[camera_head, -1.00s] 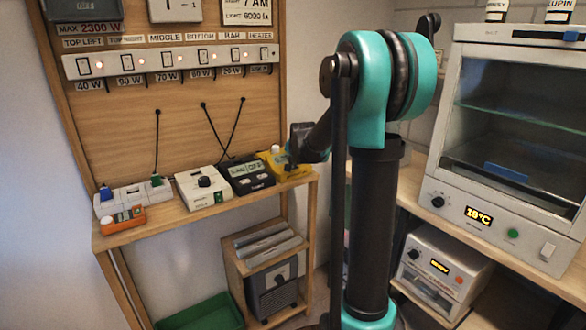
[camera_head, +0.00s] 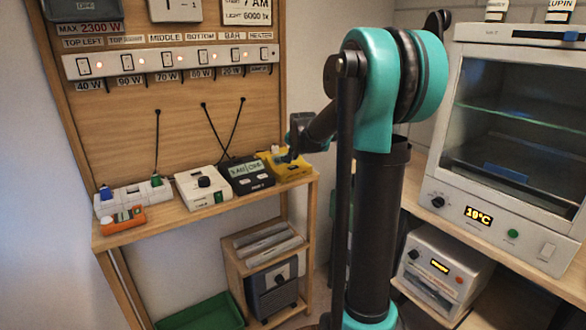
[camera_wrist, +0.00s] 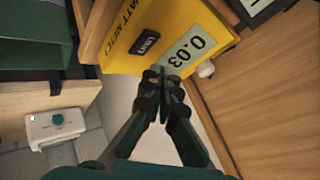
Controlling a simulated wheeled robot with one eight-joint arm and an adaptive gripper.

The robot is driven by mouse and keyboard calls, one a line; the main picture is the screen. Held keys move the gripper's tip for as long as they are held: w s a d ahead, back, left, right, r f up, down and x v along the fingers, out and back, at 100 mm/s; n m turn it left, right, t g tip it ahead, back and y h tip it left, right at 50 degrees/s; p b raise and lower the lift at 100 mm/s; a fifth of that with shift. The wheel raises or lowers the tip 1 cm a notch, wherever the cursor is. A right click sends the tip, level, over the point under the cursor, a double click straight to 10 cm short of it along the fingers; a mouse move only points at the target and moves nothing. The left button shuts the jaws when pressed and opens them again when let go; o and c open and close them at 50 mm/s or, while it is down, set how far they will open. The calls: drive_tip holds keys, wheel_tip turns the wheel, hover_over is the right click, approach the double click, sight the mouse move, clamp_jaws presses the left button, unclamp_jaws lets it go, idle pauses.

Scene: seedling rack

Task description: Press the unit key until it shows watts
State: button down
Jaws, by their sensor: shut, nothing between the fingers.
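The yellow watt meter (camera_wrist: 150,30) fills the upper middle of the wrist view, turned at an angle. Its display (camera_wrist: 187,51) reads 0.03; I cannot make out a unit beside it. The dark unit key (camera_wrist: 145,43) sits next to the display. My gripper (camera_wrist: 162,75) is shut and empty, its tips close to the meter's edge by the display, below the key in the picture; I cannot tell whether they touch.
A power strip (camera_head: 133,196) and an orange device (camera_head: 122,220) are farther left. A small white knob (camera_wrist: 206,69) is beside the meter's display.

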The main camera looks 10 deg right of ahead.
drive_tip(key=shift+r, duration=1.7)
drive_tip(key=s+f+n+g, duration=0.1)
drive_tip(key=s+f+n, duration=0.2)
drive_tip(key=s+f, duration=0.4)
drive_tip(key=s+a+f+n+g, duration=0.1)
drive_tip(key=s+f, duration=0.6)
drive_tip(key=s, duration=1.2)
drive_tip(key=s+f+n+g, duration=0.3)
drive_tip(key=s+f+n, duration=0.2)
drive_tip(key=s, duration=0.9)
wheel_tip(320, 180, down, 3)
drive_tip(key=shift+a+f, duration=0.1)
drive_tip(key=shift+a, duration=0.05)
wheel_tip(320, 180, up, 26)
drive_tip(key=m+t, duration=0.5)
drive_tip(key=m, duration=0.4)
hover_over(293, 167)
drive_tip(key=shift+s, duration=0.2)
drive_tip(key=shift+f, duration=0.1)
